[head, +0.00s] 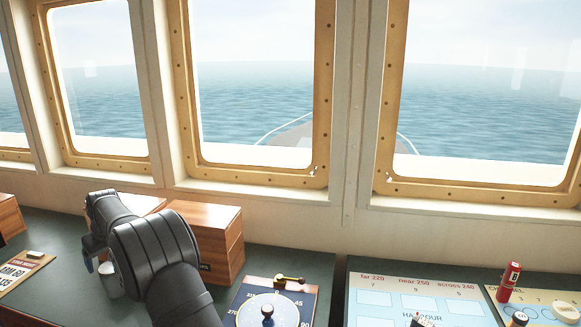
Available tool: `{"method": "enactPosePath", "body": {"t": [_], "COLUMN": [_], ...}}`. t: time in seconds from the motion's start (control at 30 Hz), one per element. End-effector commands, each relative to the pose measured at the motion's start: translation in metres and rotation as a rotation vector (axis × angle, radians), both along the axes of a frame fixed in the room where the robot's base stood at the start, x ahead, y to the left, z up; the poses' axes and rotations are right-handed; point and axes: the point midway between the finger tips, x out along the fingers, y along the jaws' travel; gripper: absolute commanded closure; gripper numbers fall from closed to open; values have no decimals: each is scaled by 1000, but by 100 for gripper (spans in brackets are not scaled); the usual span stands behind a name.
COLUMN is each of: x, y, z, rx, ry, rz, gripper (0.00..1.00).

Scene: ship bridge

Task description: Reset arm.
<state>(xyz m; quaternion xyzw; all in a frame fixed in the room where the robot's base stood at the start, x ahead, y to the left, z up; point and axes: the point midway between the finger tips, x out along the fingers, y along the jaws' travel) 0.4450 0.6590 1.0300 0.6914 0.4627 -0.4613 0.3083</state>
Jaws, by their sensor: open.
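My dark grey arm reaches in from the bottom over the left part of the dark green console (320,262). Its outer end bends down at the left, in front of the wooden boxes. My gripper (92,265) is only partly in view there, small and mostly hidden by my own arm links. It is open, and I see nothing held in it. A pale, cup-like thing (110,284) stands right beside it, partly covered by my arm; I cannot tell whether they touch.
A wooden box (226,240) stands behind my arm, another (8,215) at the far left. A clipboard (24,272) lies left. Right are a blue dial panel (240,300) with a brass lever (289,280), a chart board (372,322) and an upright red cylinder (509,281). Windows rise behind.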

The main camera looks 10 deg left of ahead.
Motion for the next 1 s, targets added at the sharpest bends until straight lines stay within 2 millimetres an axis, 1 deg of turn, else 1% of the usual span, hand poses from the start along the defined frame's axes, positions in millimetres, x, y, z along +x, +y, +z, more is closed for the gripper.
{"method": "enactPosePath", "body": {"t": [0.03, 0.1, 0.5, 0.7, 0.77, 0.83, 1.0], "x": [0, 0, 0, 0, 0, 8, 35], "y": [0, 0, 0, 0, 0, -5, -28], "z": [11, 26, 106, 142, 151, 160, 160], "rx": [2, 3, 2, 2, 1, 2, -1], "ry": [-2, -2, -2, -2, -2, -1, 1], "rz": [0, 0, 0, 0, 0, -12, -58], "gripper": [15, 15, 15, 15, 15, 15, 15]}}
